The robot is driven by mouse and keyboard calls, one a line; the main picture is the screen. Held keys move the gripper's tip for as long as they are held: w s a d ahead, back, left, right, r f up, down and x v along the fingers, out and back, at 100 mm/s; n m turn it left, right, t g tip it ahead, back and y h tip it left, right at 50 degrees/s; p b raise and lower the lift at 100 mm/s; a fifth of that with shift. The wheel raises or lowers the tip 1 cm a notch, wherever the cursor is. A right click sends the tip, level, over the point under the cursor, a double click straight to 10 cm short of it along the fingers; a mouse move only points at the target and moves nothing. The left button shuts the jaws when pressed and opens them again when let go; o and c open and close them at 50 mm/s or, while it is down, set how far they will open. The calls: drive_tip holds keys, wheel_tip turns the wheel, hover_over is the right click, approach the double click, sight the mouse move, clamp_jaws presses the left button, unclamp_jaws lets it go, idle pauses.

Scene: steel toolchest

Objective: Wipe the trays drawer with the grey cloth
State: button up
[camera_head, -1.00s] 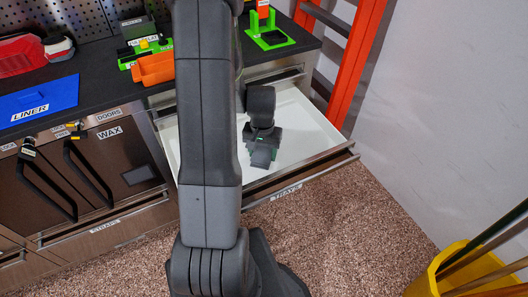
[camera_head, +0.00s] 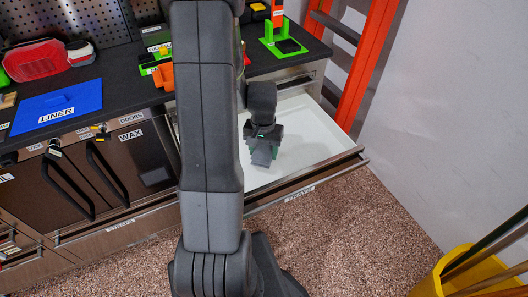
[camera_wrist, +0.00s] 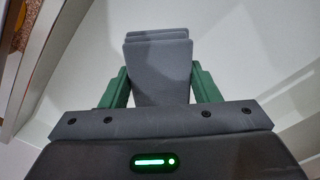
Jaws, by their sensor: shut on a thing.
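The trays drawer (camera_head: 319,140) is pulled open and has a white inside; its front carries the TRAYS label. My gripper (camera_head: 265,148) is inside the drawer's outline, pointing down, left of the middle of its visible floor. In the wrist view my gripper (camera_wrist: 160,88) has its green fingers shut on the grey cloth (camera_wrist: 158,60), which looks like a folded pad. The cloth also shows as a small grey patch below the fingers in the head view (camera_head: 262,157). The white drawer floor (camera_wrist: 240,60) lies beyond it. I cannot tell whether the cloth touches the floor. My arm hides the drawer's left part.
A dark worktop holds a blue liner (camera_head: 57,106), a red case (camera_head: 34,60) and a green stand (camera_head: 283,43). An orange ladder (camera_head: 366,60) leans right of the drawer. A yellow bin (camera_head: 440,275) with poles stands at the lower right. Closed doors (camera_head: 85,175) are at left.

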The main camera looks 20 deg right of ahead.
sight(264, 151)
drive_tip(key=shift+r+p, duration=0.85)
drive_tip(key=shift+r, duration=0.7)
